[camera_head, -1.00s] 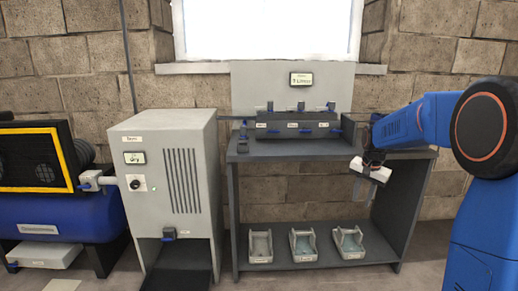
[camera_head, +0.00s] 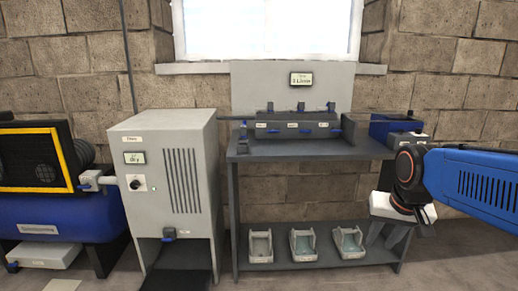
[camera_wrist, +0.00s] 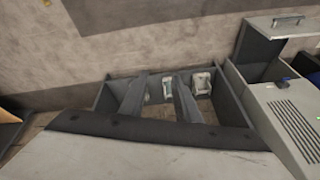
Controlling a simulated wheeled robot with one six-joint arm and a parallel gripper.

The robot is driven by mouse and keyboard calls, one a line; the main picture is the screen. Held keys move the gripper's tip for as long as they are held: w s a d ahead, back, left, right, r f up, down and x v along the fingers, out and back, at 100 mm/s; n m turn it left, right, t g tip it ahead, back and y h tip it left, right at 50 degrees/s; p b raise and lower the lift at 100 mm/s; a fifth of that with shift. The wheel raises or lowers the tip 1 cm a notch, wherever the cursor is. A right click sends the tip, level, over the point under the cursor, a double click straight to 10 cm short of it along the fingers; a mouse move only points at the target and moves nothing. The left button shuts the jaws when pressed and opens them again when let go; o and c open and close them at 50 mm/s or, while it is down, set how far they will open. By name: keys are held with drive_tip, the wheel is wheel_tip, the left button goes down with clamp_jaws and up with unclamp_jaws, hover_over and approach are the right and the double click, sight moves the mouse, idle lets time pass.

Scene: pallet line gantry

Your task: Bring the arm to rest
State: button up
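My gripper (camera_head: 388,238) hangs at the right end of the bench in the head view, below its white body, with two dark fingers pointing down. In the wrist view my gripper (camera_wrist: 158,92) shows its two grey fingers well apart with nothing held between them. Behind them, farther off, is the lower shelf with its trays. My blue arm reaches in from the right edge of the head view and covers part of the bench's right side.
The dark bench (camera_head: 300,151) carries a row of blue-handled valves (camera_head: 297,129). Several small trays (camera_head: 303,245) stand on its lower shelf. A grey cabinet (camera_head: 165,190) and a blue tank (camera_head: 60,219) stand left. A blue box-like thing (camera_head: 393,125) shows behind my arm.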

drive_tip(key=s+a+f+n, duration=0.1)
drive_tip(key=s+f, duration=0.1)
drive_tip(key=s, duration=0.4)
drive_tip(key=s+f+n, duration=0.2)
drive_tip(key=s+f, duration=0.1)
drive_tip(key=s, duration=0.4)
drive_tip(key=shift+s+a+t, duration=0.3)
drive_tip(key=shift+a+t, duration=0.05)
drive_tip(key=shift+t, duration=0.05)
